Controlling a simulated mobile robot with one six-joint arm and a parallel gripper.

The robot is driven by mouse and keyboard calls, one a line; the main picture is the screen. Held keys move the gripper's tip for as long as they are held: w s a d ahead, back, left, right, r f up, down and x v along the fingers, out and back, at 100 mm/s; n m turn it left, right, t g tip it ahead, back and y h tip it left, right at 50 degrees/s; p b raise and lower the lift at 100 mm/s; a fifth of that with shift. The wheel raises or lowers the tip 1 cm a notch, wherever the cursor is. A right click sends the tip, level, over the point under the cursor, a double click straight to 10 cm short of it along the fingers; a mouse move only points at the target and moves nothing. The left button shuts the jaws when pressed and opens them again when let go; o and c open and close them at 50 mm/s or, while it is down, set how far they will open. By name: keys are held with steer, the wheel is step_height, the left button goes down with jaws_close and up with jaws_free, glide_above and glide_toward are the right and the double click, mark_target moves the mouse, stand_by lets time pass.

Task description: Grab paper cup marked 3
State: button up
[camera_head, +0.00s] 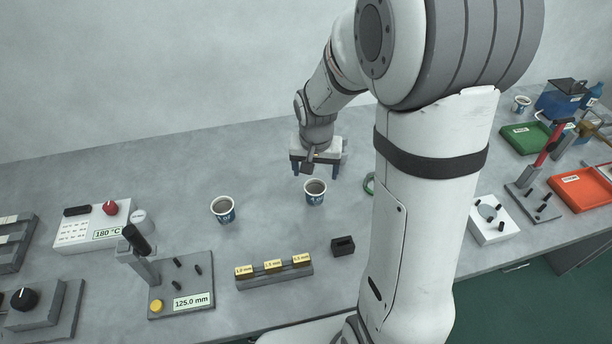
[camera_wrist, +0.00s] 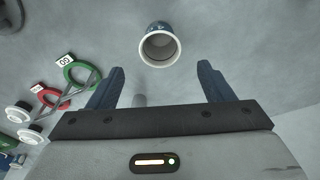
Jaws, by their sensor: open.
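Two white-rimmed paper cups with blue printed sides stand upright on the grey bench: a left cup (camera_head: 223,210) and a middle cup (camera_head: 315,192). A third cup (camera_head: 521,103) stands at the far right back. I cannot read a 3 on any of them. My gripper (camera_head: 316,170) is open and empty, pointing down just behind the middle cup. In the wrist view a cup (camera_wrist: 160,47) is seen from above, ahead of my gripper (camera_wrist: 160,70) and centred between its fingers, not touching them. Its blue marking is too small to read.
A green ring tool (camera_wrist: 82,73) and a red one (camera_wrist: 48,95) lie left in the wrist view. A gauge block rack (camera_head: 273,273) and a small black block (camera_head: 342,246) lie in front of the cups. A lever fixture (camera_head: 180,285) stands front left. The bench behind the left cup is clear.

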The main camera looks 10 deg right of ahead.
mark_target(315, 188)
steer(key=f, duration=0.5)
steer(key=w+f, duration=0.1)
steer(key=f, duration=0.2)
steer(key=shift+d+f+p, duration=0.15)
steer(key=shift+f+p, duration=0.1)
steer(key=shift+p, duration=0.05)
steer(key=shift+s, duration=0.1)
steer(key=c, duration=1)
